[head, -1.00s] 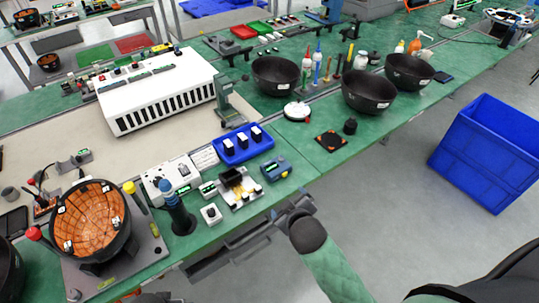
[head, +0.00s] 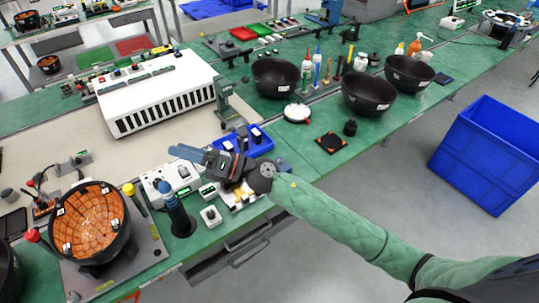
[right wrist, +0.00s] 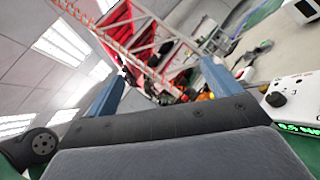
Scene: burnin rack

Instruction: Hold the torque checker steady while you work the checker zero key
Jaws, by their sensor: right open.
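My right gripper (head: 208,145) is open and empty, above the instruments near the table's front edge. Its blue fingers stand wide apart in the right wrist view (right wrist: 160,90). I cannot tell for sure which instrument is the torque checker. A small white box with a green display (head: 207,191) stands just below the gripper in the picture. A white unit with a dark knob and green display (head: 158,184) stands to its left. A small white box with a dark button (head: 211,216) sits nearer the edge. A blue-grey device (head: 283,168) is mostly hidden behind my right wrist. My left gripper is not seen.
A blue tray (head: 265,146) lies partly behind my right gripper. A dark blue-topped cylinder (head: 180,217) stands upright left of the small boxes. A black bowl with an orange inside (head: 90,222) stands further left. A large white slotted unit (head: 165,90) stands behind.

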